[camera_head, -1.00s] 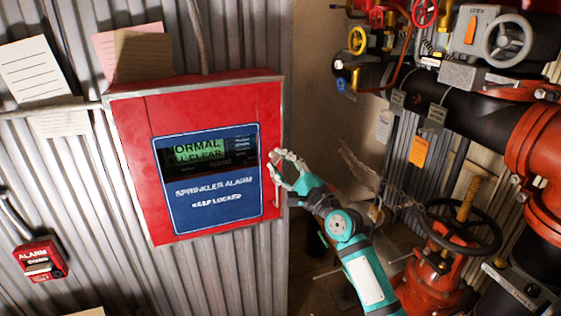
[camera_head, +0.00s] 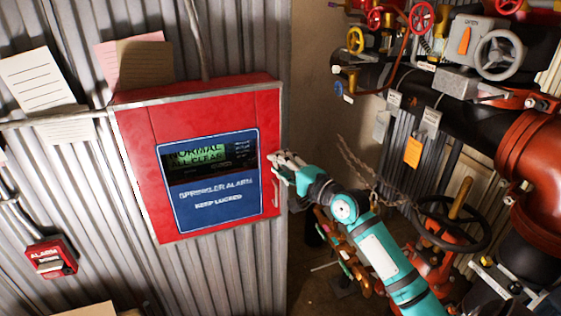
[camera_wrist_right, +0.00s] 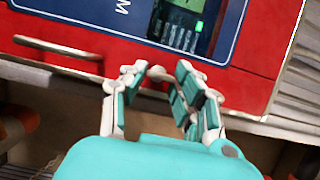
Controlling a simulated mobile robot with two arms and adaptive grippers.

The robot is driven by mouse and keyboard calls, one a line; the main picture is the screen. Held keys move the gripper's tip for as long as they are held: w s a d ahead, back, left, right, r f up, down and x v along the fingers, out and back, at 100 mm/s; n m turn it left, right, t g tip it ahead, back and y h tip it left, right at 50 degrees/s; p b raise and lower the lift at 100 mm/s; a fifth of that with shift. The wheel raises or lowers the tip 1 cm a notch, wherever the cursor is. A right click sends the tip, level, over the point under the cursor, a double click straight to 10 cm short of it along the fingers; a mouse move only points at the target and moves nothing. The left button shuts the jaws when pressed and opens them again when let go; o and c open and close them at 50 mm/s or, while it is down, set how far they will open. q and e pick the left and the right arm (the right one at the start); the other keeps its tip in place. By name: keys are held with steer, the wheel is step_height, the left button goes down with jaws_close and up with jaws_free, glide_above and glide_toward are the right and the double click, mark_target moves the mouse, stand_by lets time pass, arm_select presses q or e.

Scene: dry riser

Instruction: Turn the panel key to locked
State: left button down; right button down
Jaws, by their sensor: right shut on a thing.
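The red sprinkler alarm panel (camera_head: 140,150) hangs on the corrugated wall, its door closed. It also fills the top of the right wrist view (camera_wrist_right: 262,75). Its blue plate (camera_head: 205,205) reads "SPRINKLER ALARM KEEP LOCKED", below a green display with "NORMAL" and "ALL CLEAR". My right gripper (camera_head: 277,161) is at the panel's right edge, beside the display and above the door handle (camera_head: 276,198). The key's angle cannot be seen. My left gripper is out of view.
A red alarm box (camera_head: 50,258) is on the wall at lower left. Black and red pipes, a grey handwheel (camera_head: 499,55) and a dark valve wheel (camera_head: 480,235) crowd the right side, close to my right arm.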

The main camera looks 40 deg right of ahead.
stand_by(0.5)
steer(key=c, duration=1)
jaws_free()
steer(key=s+d, duration=0.1)
steer(key=s, duration=1)
steer(key=shift+s+d, duration=0.4)
